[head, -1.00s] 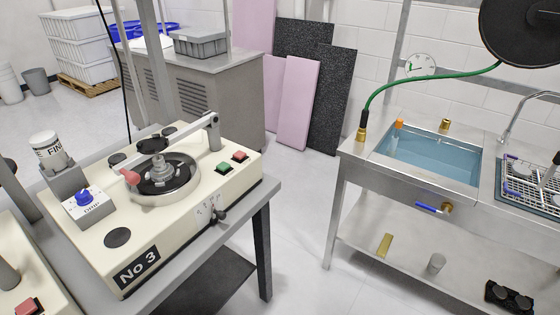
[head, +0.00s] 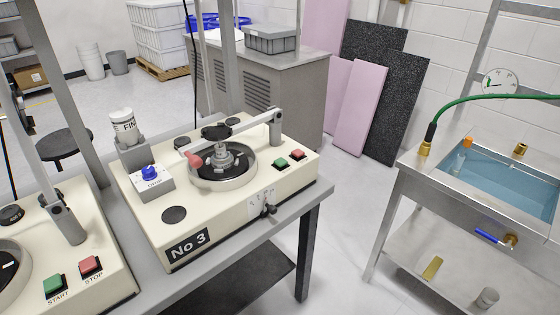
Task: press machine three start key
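Machine No 3 (head: 188,215) is a cream box on a grey bench, labelled with a black "No 3" plate (head: 188,246). Near its right end are two keys side by side, a green key (head: 281,162) and a red key (head: 298,154). Any lettering by them is too small to read. A round dark plate (head: 224,172) with a metal hub sits in its top, with a red-knobbed arm over it. A blue knob (head: 149,172) is on a small box at its left. Neither of my grippers is in view.
A second cream machine (head: 85,245) at lower left has a green START key (head: 54,285) and a red STOP key (head: 91,265). A steel sink bench (head: 400,190) stands at right. Open floor lies between the benches.

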